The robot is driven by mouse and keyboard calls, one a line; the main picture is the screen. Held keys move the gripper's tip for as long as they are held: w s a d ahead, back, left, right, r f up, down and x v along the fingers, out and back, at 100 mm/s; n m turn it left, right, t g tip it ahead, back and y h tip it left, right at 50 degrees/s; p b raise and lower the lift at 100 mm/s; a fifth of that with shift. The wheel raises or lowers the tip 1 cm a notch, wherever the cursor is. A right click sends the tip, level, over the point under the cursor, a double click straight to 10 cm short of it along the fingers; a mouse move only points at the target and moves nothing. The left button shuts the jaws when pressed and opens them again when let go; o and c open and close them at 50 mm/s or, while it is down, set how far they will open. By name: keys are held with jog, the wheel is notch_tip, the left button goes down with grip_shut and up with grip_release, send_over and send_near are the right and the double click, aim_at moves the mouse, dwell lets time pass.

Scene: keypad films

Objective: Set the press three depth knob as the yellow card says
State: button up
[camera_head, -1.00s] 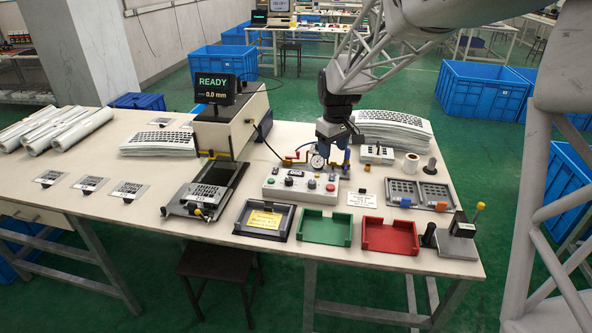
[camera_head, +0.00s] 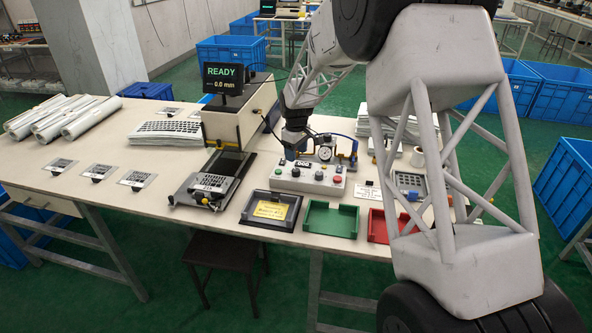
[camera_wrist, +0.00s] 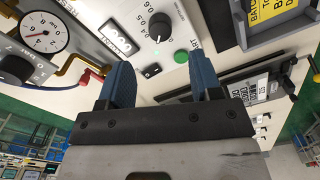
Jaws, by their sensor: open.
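The control box (camera_head: 308,180) stands near the table's front edge, with several knobs and buttons on top. In the wrist view, a black knob (camera_wrist: 160,28) has a white pointer mark and a scale showing 0.4, 0.5 and 0.6; its full label is not readable. A green button (camera_wrist: 181,57) and a small black switch (camera_wrist: 151,70) are beside it. The yellow card (camera_head: 271,210) lies in a black tray; part shows in the wrist view (camera_wrist: 268,9), its text cut off. My gripper (camera_wrist: 163,76) is open and empty, blue fingers apart, above the box's left part (camera_head: 291,152), apart from the knob.
A pressure gauge (camera_wrist: 38,32) and another black knob (camera_wrist: 14,69) are at the wrist view's left. The press display (camera_head: 223,77) reads READY, 0.0 mm. A green tray (camera_head: 331,218) and a red tray (camera_head: 378,226) stand right of the card's tray. My arm hides the table's right end.

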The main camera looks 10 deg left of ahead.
aim_at(296, 170)
jog(key=shift+f, duration=0.1)
dwell(0.3)
jog(key=shift+f, duration=3.8)
jog(key=c, duration=0.9)
